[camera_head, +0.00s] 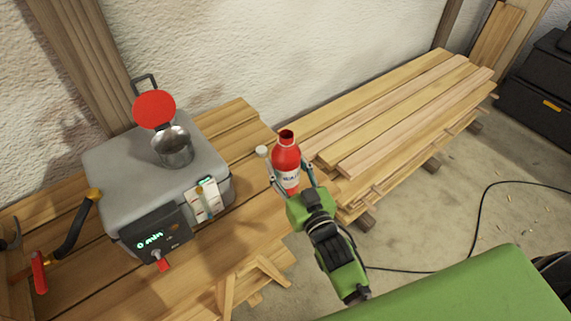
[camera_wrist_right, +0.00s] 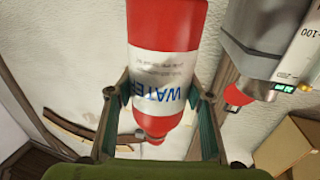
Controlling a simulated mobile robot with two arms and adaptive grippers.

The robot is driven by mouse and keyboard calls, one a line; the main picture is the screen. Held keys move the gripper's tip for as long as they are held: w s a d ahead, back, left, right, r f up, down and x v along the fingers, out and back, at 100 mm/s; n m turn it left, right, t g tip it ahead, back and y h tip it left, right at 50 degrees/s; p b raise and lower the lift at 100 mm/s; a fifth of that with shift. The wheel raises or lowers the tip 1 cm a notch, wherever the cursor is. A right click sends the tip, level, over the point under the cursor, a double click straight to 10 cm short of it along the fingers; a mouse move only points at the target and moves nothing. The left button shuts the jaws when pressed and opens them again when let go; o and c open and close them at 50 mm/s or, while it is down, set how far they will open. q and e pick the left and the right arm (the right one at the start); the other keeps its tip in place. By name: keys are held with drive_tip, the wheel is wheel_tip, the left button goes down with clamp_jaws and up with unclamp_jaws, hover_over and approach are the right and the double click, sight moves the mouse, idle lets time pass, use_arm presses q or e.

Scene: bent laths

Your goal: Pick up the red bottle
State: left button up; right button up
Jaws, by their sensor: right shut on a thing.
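The red bottle (camera_head: 286,158) has a white label and stands upright in the head view, at the right end of the wooden bench. My right gripper (camera_head: 292,180) has one finger on each side of it, around the label. In the right wrist view the bottle (camera_wrist_right: 166,30) appears upside down, with "WATER" on its label. The fingers of my right gripper (camera_wrist_right: 152,98) flank it there. I cannot tell whether its base touches the wood. My left gripper is not in view.
A grey box (camera_head: 105,165) with a green display, a metal pot (camera_head: 173,148) and a raised red lid (camera_head: 154,110) stands left of the bottle. Stacked boards (camera_head: 400,105) lie behind and to the right. A red-handled clamp (camera_head: 72,235) lies at far left.

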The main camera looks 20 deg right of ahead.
sight(283, 169)
drive_tip(key=s+r, duration=0.1)
drive_tip(key=s, duration=0.1)
drive_tip(key=s+a, duration=0.1)
drive_tip(key=s, duration=0.1)
drive_tip(key=s+r+b, duration=0.1)
drive_tip(key=s, duration=0.1)
drive_tip(key=shift+a+r, duration=0.25)
drive_tip(key=shift+r, duration=0.05)
drive_tip(key=shift+s+a+r+b, duration=0.2)
drive_tip(key=shift+s+r, duration=0.2)
drive_tip(key=shift+s, duration=0.3)
drive_tip(key=shift+s+a+r+b, duration=0.15)
drive_tip(key=shift+s+r, duration=0.2)
drive_tip(key=shift+s, duration=0.35)
